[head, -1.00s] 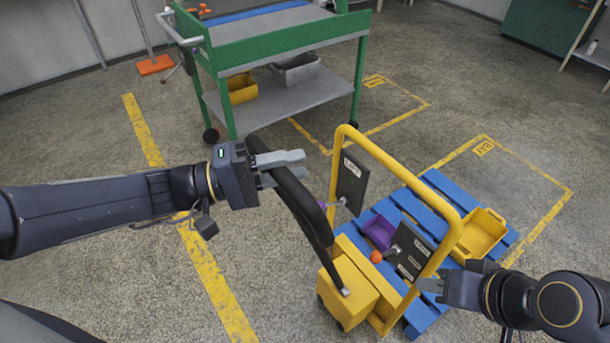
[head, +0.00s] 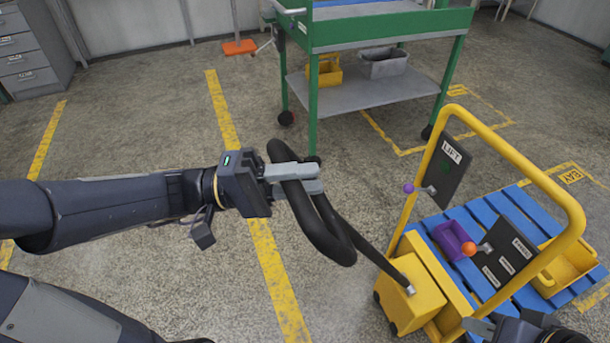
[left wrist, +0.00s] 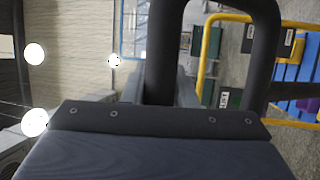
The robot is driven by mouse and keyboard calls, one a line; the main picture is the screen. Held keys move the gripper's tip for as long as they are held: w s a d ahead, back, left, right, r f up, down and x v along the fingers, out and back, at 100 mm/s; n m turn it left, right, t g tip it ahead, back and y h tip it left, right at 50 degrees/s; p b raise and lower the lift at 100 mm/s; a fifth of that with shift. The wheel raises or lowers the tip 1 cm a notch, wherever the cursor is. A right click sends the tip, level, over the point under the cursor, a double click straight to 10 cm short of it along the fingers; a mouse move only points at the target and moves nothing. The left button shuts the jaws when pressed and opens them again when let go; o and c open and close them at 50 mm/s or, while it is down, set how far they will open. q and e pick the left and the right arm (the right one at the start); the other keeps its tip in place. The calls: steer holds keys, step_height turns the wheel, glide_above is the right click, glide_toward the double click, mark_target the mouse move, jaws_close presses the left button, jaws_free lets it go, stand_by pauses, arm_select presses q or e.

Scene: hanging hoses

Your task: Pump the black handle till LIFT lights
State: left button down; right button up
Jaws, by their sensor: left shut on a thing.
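The black handle (head: 323,218) is a loop on a bar that rises from the yellow pump box (head: 405,292). It leans out to the left, away from the yellow frame (head: 520,163). My left gripper (head: 300,178) is shut on the loop's side. The loop also shows in the left wrist view (left wrist: 164,55), between the fingers. The LIFT panel (head: 447,172) is on the frame's left side. Its round lamp (head: 444,185) looks dark green, not bright. My right gripper (head: 478,326) is partly cut off at the bottom right; its jaw opening is unclear.
A purple knob (head: 409,187) and an orange knob (head: 469,249) stick out of the panels. A blue pallet (head: 482,222) carries a purple bin (head: 450,238) and a yellow bin (head: 567,268). A green trolley (head: 390,32) stands behind. The floor around the handle is clear.

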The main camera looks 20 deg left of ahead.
arm_select(q)
steer(key=shift+r, duration=0.1)
steer(key=c, duration=1.2)
jaws_free()
steer(key=shift+o, duration=0.2)
steer(key=shift+a, duration=0.15)
steer(key=v, duration=0.7)
steer(key=shift+a+b, duration=0.3)
steer(key=shift+a, duration=0.05)
steer(key=shift+s, duration=0.1)
